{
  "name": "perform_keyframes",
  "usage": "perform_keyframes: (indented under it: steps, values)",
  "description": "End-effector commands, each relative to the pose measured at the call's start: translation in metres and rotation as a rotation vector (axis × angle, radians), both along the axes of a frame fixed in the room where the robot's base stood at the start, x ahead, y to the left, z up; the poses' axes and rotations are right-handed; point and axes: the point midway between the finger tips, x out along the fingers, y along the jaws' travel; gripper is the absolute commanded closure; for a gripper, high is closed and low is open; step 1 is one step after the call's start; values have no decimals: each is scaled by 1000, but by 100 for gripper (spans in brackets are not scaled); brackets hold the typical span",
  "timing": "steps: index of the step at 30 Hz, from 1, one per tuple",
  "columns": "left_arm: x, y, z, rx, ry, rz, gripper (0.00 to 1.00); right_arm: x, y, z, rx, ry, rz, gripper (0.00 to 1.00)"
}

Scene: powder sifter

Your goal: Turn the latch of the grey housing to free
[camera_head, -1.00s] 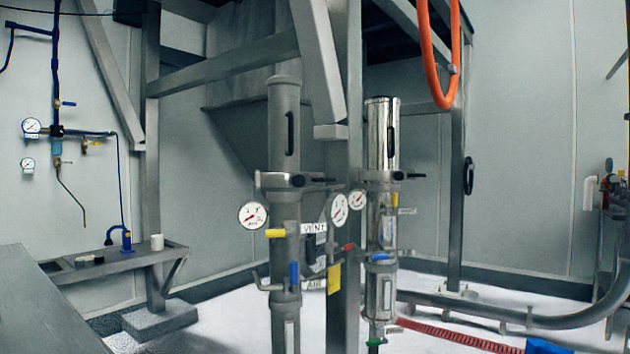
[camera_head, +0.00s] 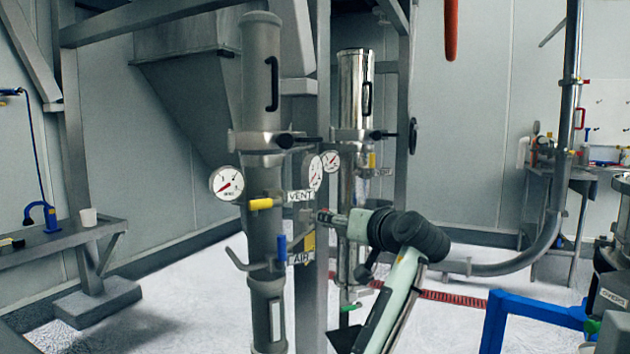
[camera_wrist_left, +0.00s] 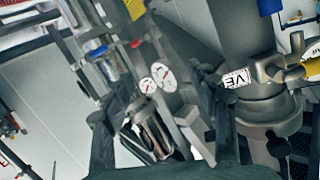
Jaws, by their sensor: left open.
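The grey housing (camera_head: 261,75) is the upright matte grey tube left of the polished one in the head view. A collar rings it, with a black-knobbed latch (camera_head: 286,140) sticking out to the right. In the left wrist view the grey housing (camera_wrist_left: 268,107) is close at the right, seen upside down, with a dark knob (camera_wrist_left: 277,146) by its collar. My left gripper (camera_head: 324,215) is right of the housing and below the latch, apart from the latch. Its dark fingers (camera_wrist_left: 165,100) are open in the wrist view. My right gripper is not visible.
A polished housing (camera_head: 355,90) stands to the right behind my arm. Gauges (camera_head: 226,183), a yellow handle (camera_head: 260,204), a blue handle (camera_head: 282,247) and a VENT label (camera_head: 300,196) crowd the grey tube. A blue frame (camera_head: 540,308) is at lower right.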

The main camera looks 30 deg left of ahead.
Motion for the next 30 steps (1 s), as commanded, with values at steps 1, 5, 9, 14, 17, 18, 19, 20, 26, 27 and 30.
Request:
perform_keyframes:
  steps: [1,5,9,14,17,18,19,20,26,27,30]
  values:
    - [-6,-3,47,3,-81,39,41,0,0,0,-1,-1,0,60]
    - [-28,-6,122,8,-224,120,41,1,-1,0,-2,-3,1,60]
    - [-41,-6,155,7,-292,162,41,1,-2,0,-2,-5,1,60]
    - [-34,10,159,8,-299,170,41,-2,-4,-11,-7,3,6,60]
    - [-25,25,159,9,-298,170,41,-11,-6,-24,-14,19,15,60]
    - [-21,30,159,9,-297,169,41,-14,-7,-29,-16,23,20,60]
    - [-19,35,159,10,-297,169,41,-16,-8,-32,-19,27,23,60]
    - [-17,39,159,9,-298,169,41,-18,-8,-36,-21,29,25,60]
    - [-5,56,158,8,-298,166,41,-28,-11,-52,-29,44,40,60]
    - [-4,57,158,8,-298,165,41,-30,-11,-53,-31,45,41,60]
    - [-3,59,157,7,-298,165,41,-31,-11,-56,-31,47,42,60]
